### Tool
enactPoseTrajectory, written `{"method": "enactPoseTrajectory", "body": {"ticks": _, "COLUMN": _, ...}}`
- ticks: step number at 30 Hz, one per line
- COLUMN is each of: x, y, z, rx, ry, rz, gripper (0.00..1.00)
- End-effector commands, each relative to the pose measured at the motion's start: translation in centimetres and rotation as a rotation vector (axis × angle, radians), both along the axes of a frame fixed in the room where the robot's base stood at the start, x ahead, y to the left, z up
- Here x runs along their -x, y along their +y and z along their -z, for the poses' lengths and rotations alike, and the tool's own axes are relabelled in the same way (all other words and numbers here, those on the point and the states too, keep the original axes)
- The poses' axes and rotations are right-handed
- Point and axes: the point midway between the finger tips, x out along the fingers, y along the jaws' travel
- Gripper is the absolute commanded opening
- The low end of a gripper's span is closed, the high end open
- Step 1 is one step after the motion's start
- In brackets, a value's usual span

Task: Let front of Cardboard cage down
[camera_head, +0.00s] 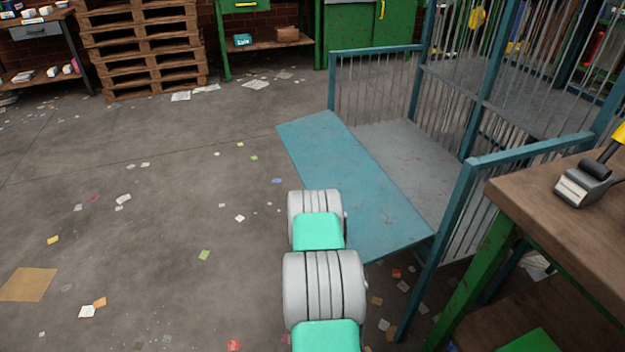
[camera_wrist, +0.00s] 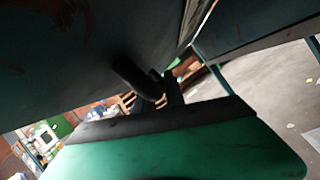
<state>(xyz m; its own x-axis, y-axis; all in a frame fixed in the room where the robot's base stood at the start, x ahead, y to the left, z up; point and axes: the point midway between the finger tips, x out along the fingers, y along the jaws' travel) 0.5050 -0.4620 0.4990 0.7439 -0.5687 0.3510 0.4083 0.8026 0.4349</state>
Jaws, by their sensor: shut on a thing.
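The cage (camera_head: 470,172) has a blue frame and grey bars and stands at the right in the head view. Its blue front panel (camera_head: 340,180) is tilted outward, away from the opening, and the grey cage floor (camera_head: 405,150) shows behind it. No label for cardboard is legible. In the wrist view the dark underside or outer face of the panel (camera_wrist: 70,55) fills the upper left, with a dark curved handle (camera_wrist: 135,78) on it. My gripper (camera_wrist: 166,90) is shut on this handle. In the head view my gripper is hidden behind my arm and the panel.
A wooden workbench (camera_head: 545,195) with a grey device (camera_head: 583,184) stands close at the right. Stacked pallets (camera_head: 140,45) and a green bench (camera_head: 270,45) stand at the back. The floor at left is open, with scattered paper scraps and a flat cardboard piece (camera_head: 28,285).

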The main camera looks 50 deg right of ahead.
Motion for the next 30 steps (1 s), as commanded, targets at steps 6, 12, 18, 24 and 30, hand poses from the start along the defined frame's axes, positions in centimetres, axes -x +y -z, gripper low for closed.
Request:
{"method": "enactPoseTrajectory", "body": {"ticks": 6, "x": 0.76, "y": -1.20, "z": 0.91, "rx": 0.063, "ry": 0.029, "rz": 0.017, "gripper": 0.00}}
{"method": "enactPoseTrajectory", "body": {"ticks": 12, "x": 0.88, "y": -1.39, "z": 1.10, "rx": 0.080, "ry": 0.037, "rz": 0.018, "gripper": 0.00}}
{"method": "enactPoseTrajectory", "body": {"ticks": 18, "x": 0.81, "y": -1.36, "z": 1.03, "rx": 0.082, "ry": 0.036, "rz": 0.017, "gripper": 0.00}}
{"method": "enactPoseTrajectory", "body": {"ticks": 24, "x": 0.77, "y": -1.34, "z": 1.00, "rx": 0.082, "ry": 0.035, "rz": 0.016, "gripper": 0.22}}
{"method": "enactPoseTrajectory", "body": {"ticks": 30, "x": 0.74, "y": -1.24, "z": 1.08, "rx": 0.081, "ry": 0.036, "rz": 0.013, "gripper": 0.23}}
